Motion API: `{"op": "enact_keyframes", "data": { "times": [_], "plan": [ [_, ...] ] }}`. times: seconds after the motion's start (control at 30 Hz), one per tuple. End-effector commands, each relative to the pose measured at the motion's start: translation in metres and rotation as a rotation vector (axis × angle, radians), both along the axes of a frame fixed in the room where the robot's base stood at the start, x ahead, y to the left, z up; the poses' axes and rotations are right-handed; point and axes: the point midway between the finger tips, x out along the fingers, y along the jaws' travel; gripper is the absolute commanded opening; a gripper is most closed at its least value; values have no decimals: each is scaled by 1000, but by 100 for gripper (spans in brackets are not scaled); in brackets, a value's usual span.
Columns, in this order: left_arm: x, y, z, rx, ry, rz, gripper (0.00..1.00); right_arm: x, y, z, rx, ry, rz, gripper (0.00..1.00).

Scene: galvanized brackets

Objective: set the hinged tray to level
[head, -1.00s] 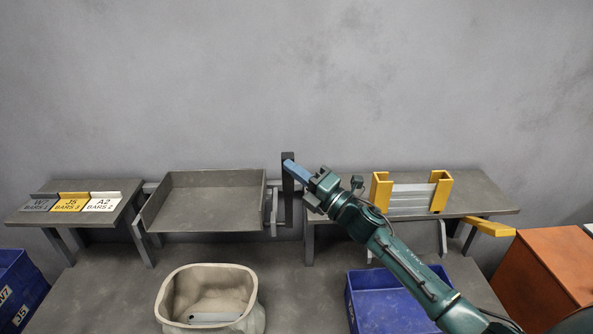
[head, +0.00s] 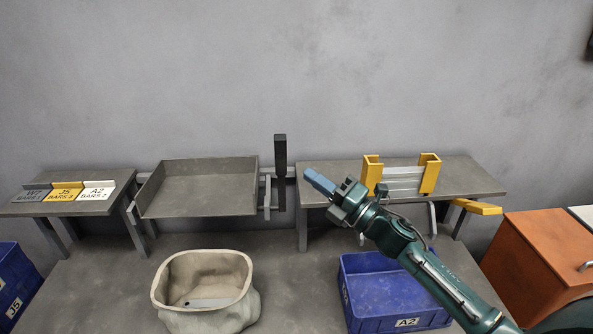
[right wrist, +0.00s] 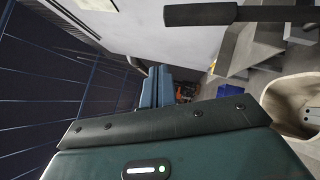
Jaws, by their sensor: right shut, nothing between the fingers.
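The hinged tray (head: 200,190), a grey open-fronted pan with low walls, sits between two grey benches at left of centre in the head view. Whether it is exactly level I cannot tell. A dark upright handle (head: 280,172) stands just right of the tray, by its bracket; a dark bar, apparently this handle, shows at the top of the right wrist view (right wrist: 200,15). My right gripper (head: 318,182) has its blue fingers shut and empty, right of the handle and apart from it. Its fingers also show in the right wrist view (right wrist: 157,88). My left gripper is not in view.
A beige bin (head: 204,290) with a grey piece inside stands below the tray. A blue A2 crate (head: 395,295) lies under my right arm. The right bench (head: 465,180) carries a yellow-ended rack (head: 402,178); an orange cabinet (head: 545,265) stands at right. Labelled holders (head: 67,191) sit at left.

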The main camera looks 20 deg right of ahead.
Motion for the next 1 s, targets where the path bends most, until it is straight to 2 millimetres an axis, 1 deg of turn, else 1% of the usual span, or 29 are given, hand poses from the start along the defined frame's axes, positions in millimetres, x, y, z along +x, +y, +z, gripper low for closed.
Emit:
{"op": "enact_keyframes", "data": {
  "times": [0.03, 0.1, 0.23, 0.8, 0.87, 0.9, 0.97, 1.0],
  "plan": [
    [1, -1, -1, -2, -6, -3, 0, -7, -4, -3, 0, 1, 1, 0],
    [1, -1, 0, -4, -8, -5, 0, -14, -7, -4, 1, 1, 1, 0],
    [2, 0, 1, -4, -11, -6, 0, -21, -11, -4, 0, 0, 2, 0],
    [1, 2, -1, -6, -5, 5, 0, -23, -11, -5, 8, 7, 2, 0],
    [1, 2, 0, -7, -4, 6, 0, -26, -9, -12, 45, 43, -2, 0],
    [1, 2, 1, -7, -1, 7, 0, -30, -6, -21, 98, 90, -5, 0],
    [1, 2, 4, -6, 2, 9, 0, -40, 1, -41, 214, 196, -20, 0],
    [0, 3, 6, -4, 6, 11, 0, -50, 6, -59, 317, 290, -35, 0]
  ]
}}
